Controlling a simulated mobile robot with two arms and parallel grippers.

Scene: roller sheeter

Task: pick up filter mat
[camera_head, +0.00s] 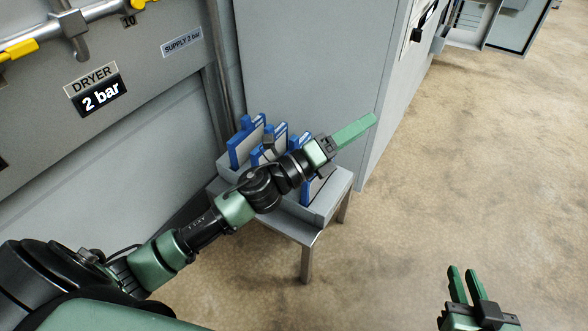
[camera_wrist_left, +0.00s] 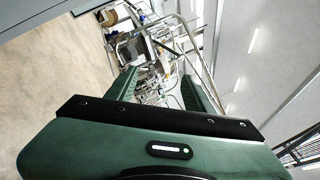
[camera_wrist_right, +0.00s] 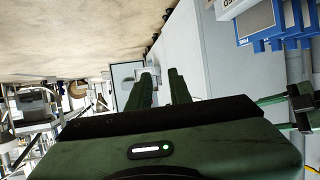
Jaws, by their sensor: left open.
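Several filter mats, thin grey-white panels with blue edges, stand upright in a grey tray (camera_head: 322,209) on a small stand. One filter mat (camera_head: 241,149) shows at the tray's left end; my left arm hides part of the others. Blue-edged filter mats (camera_wrist_right: 262,22) also show at the top right of the right wrist view. My left gripper (camera_head: 372,120) reaches past the tray's right side, above it, and is empty; its fingers are apart in the left wrist view (camera_wrist_left: 160,85). My right gripper (camera_head: 462,271) is open and empty at the lower right, away from the tray.
A large grey cabinet (camera_head: 300,60) stands directly behind the tray. A grey panel with a "DRYER 2 bar" label (camera_head: 98,92) and yellow-handled pipework is at the left. The stand's legs (camera_head: 306,262) rest on the floor. Bare concrete floor (camera_head: 480,170) lies open to the right.

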